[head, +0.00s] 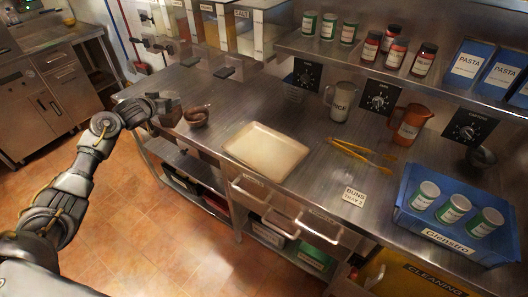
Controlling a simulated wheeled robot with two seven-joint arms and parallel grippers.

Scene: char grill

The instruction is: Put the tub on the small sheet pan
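The small sheet pan (264,151), pale and empty, lies flat on the steel counter left of the middle. My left arm reaches in from the left, and its gripper (163,101) is at the counter's left end. A small dark brown container (171,117), perhaps the tub, is right beside and partly behind the gripper's fingers. I cannot tell whether the fingers touch it or how far apart they are. A brown bowl (196,117) stands just right of it, between the gripper and the pan. My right gripper is not in view.
Yellow tongs (358,151) and a "BUNS" card (354,197) lie right of the pan. A blue crate (449,235) with green-labelled cans stands at the right. The counter between bowl and pan is clear.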

